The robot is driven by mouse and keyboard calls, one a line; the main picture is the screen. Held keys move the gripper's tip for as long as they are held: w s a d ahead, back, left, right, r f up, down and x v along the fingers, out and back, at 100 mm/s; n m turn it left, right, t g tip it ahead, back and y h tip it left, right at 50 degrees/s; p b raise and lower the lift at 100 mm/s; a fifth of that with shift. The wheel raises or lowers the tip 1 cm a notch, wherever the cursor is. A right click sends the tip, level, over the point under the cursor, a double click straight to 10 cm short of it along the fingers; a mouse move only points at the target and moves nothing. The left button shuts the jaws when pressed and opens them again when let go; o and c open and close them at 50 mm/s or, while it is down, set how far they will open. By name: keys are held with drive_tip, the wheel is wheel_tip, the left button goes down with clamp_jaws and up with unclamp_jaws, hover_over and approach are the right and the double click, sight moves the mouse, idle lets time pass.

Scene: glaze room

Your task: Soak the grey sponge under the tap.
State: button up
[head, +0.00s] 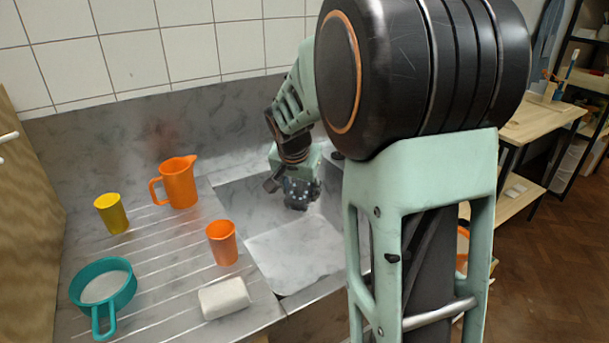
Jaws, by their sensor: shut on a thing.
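My gripper (290,189) reaches down into the sink (290,260), near its back wall. It is shut on the grey sponge (300,194), a small dark grey piece with pale specks, held above the sink floor. My arm covers much of the sink's right side. The tap is mostly or wholly hidden behind my arm, and I cannot see whether water runs.
On the ribbed draining board (165,262) left of the sink stand an orange jug (180,184), a yellow cup (112,214), an orange cup (222,244), a teal sieve (104,287) and an off-white block (224,298). A wooden table (540,119) stands at the right.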

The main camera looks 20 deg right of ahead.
sight(298, 198)
drive_tip(key=shift+s+a+r, duration=0.35)
drive_tip(key=shift+s+r, duration=0.3)
drive_tip(key=shift+s, duration=0.1)
drive_tip(key=shift+s+a+r, duration=0.4)
drive_tip(key=shift+s+r, duration=0.25)
drive_tip(key=shift+s, duration=0.05)
drive_tip(key=shift+s+a+r, duration=0.35)
drive_tip(key=shift+s+r, duration=0.3)
drive_tip(key=shift+s, duration=0.1)
drive_tip(key=shift+f, duration=0.1)
drive_tip(key=shift+s+a+f+n+y+p, duration=0.5)
drive_tip(key=shift+s+a+f+n+y, duration=1.5)
drive_tip(key=shift+s+a+f+n, duration=1.6)
wheel_tip(298, 198, up, 13)
drive_tip(key=w+n+p, duration=0.1)
drive_tip(key=p, duration=1.1)
drive_tip(key=shift+w+d+r+p, duration=0.15)
drive_tip(key=shift+w+d+p, duration=0.1)
drive_tip(key=shift+w+p, duration=0.1)
